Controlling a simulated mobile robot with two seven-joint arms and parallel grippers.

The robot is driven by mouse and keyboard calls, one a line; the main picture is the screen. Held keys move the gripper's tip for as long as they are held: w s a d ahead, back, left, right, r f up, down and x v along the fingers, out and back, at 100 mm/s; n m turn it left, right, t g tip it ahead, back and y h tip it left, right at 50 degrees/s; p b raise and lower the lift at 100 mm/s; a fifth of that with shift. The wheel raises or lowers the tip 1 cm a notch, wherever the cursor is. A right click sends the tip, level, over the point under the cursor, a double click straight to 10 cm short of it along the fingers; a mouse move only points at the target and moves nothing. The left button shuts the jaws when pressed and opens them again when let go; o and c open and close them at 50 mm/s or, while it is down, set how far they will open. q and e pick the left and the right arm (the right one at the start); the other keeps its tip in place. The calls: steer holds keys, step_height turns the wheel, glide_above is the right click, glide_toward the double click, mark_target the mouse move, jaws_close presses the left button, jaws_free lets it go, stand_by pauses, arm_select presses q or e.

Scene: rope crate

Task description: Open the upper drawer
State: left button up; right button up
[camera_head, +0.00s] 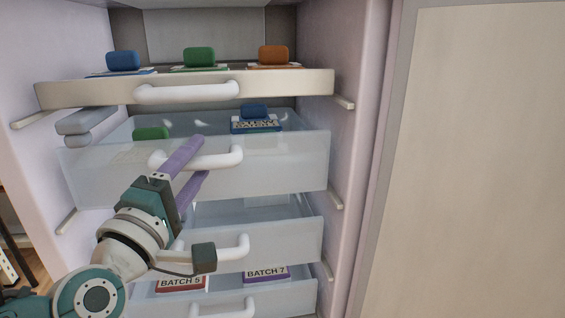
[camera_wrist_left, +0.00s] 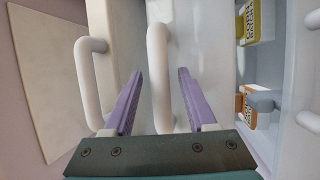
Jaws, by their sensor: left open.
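The upper clear drawer (camera_head: 290,170) has a translucent front with a white bar handle (camera_head: 222,159). It hangs below a beige pull-out tray (camera_head: 300,84) with its own white handle (camera_head: 185,92). My left gripper (camera_head: 202,157) is open, with one purple finger above the clear drawer's handle and one below. In the left wrist view the handle (camera_wrist_left: 158,75) stands between the open fingers (camera_wrist_left: 160,100), with a gap visible on both sides. Whether the fingertips touch the front is unclear. I cannot tell how far out the drawer is. My right gripper is out of view.
Blue (camera_head: 123,61), green (camera_head: 199,57) and orange (camera_head: 273,56) blocks stand on the beige tray. The upper clear drawer holds a blue block (camera_head: 255,110) and a green block (camera_head: 151,133). More clear drawers (camera_head: 300,243) lie below. A beige panel (camera_head: 480,160) stands at the right.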

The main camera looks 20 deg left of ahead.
arm_select(q)
steer(key=shift+w, duration=0.15)
jaws_close()
stand_by(0.4)
stand_by(1.0)
